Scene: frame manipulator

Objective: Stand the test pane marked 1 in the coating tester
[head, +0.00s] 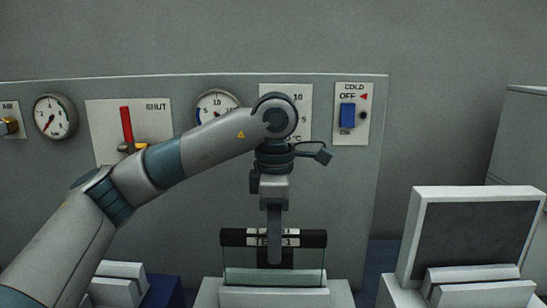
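A clear glass pane (305,262) with a black top strip stands upright behind the front block of a white stand (344,294) at the bottom centre. The white label (292,237) on the strip is partly covered by my finger; a small 1 seems to show at its right end. My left gripper (274,252) points straight down at the strip's middle, with one finger in front of the pane. The other finger is hidden, so I cannot tell whether it is closed on the strip. The pane's lower edge is hidden. My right gripper is out of view.
A grey panel (225,155) behind carries gauges, a red lever (127,124) marked SHUT and a blue switch (348,115) at OFF. A white-framed dark plate (470,235) leans behind white blocks (485,292) at right. Another white block (112,290) sits at lower left.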

